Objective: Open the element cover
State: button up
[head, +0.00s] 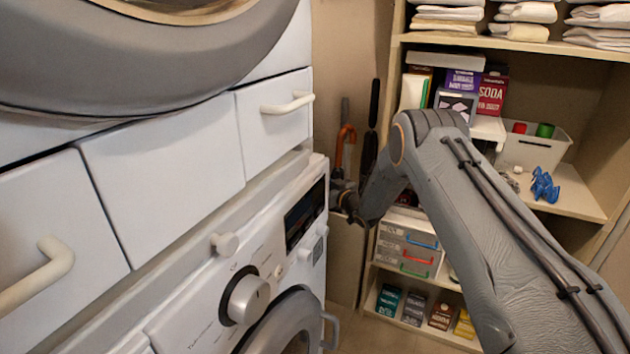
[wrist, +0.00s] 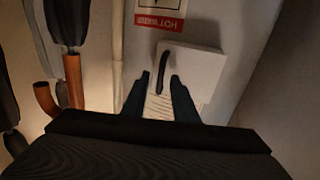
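A pale, box-like cover (wrist: 203,72) shows in the wrist view, just below a red label reading HOT WATER (wrist: 160,21). A dark, slim handle (wrist: 163,70) stands near its left side. I take this to be the element cover; it looks closed. My gripper (wrist: 160,88) is open, its two dark fingers on either side of the handle's lower end line. I cannot tell whether they touch the cover. In the head view my gripper (head: 347,205) is small and dark beside the washing machine's right edge, and the cover is hidden.
A washing machine (head: 185,310) and white drawers (head: 160,185) stand close on the left. Shelves (head: 565,195) with towels, boxes and a white bin (head: 532,148) stand at the right. Umbrellas (wrist: 70,60) hang left of the cover.

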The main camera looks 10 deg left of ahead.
grip_shut()
dwell(1.4)
